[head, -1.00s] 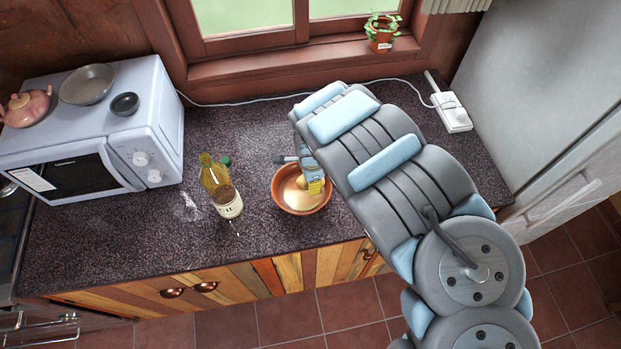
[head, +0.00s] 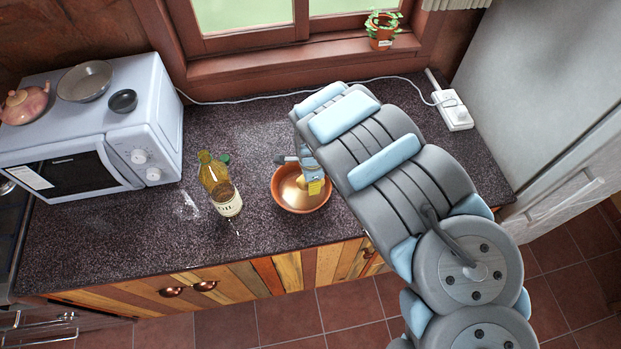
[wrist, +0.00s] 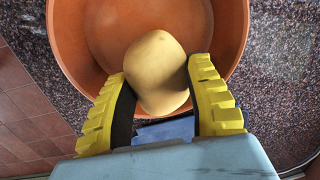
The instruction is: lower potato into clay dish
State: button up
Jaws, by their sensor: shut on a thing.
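The clay dish (head: 296,210) is a round orange-brown bowl on the dark speckled counter. It also shows in the wrist view (wrist: 80,40), filling the upper part. The potato (wrist: 158,72) is pale tan and smooth. My gripper (wrist: 160,69) is shut on it, with one yellow ridged finger on each side. The potato is over the dish's interior, near the rim closest to my gripper. Whether it touches the dish floor I cannot tell. In the head view, my gripper (head: 315,187) is at the dish's right side, and my arm partly hides it.
An oil bottle (head: 220,190) stands left of the dish. A white microwave (head: 120,130) at the left bears a teapot (head: 27,106), a pan (head: 85,82) and a small dark bowl (head: 123,101). A power strip (head: 453,110) lies at the back right. The counter's front edge is near the dish.

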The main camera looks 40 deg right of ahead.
jog(key=shift+f+b, duration=1.25)
jog(key=shift+f, duration=0.25)
dwell(1.0)
jog(key=o, duration=1.2)
